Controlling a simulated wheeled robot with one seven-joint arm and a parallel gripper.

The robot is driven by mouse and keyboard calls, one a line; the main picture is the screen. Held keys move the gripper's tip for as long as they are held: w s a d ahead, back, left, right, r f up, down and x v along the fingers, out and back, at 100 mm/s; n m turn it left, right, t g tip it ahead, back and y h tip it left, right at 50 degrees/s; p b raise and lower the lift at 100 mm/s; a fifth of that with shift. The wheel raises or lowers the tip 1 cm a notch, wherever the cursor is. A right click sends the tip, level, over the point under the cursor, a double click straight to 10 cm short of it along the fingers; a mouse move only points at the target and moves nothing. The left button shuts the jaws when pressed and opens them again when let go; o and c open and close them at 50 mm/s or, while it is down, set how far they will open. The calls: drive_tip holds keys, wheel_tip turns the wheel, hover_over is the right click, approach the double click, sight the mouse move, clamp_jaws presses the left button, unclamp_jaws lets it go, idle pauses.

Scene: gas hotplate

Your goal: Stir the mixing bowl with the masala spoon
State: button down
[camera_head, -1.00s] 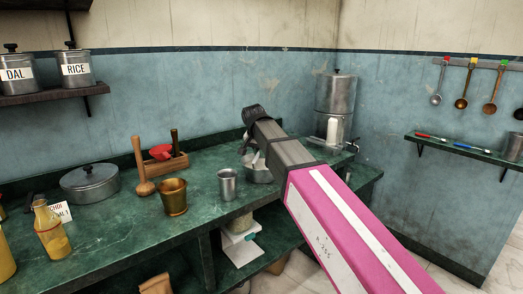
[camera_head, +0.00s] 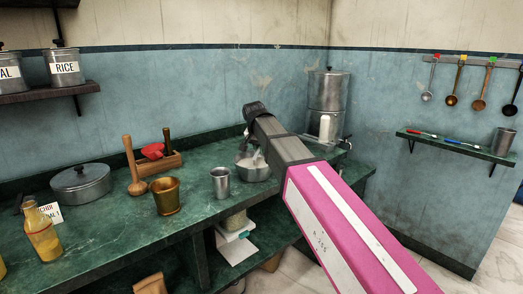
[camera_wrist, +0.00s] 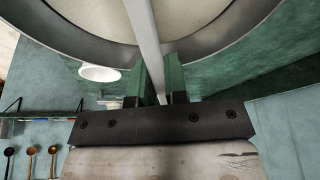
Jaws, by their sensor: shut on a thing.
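The metal mixing bowl (camera_head: 256,174) stands on the green counter, partly hidden behind my arm. In the wrist view the bowl (camera_wrist: 72,38) fills the top, with pale contents inside. My gripper (camera_wrist: 160,78) is shut on the pale grey handle of a spoon (camera_wrist: 147,32), which I take to be the masala spoon. The spoon reaches over the bowl's near rim and across its opening. Its far end is out of the wrist view, so I cannot tell how deep it sits. In the head view, my gripper (camera_head: 257,152) is mostly hidden by my wrist at the bowl.
A steel cup (camera_head: 220,182), a brass cup (camera_head: 166,196) and a wooden caddy (camera_head: 158,165) stand left of the bowl. A tall steel container (camera_head: 325,100) stands behind it on the right. Several ladles (camera_head: 480,103) hang above a wall shelf (camera_head: 455,145).

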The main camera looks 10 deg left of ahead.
drive_tip(key=shift+r, duration=0.1)
drive_tip(key=shift+r, duration=3.05)
drive_tip(key=shift+s, duration=0.1)
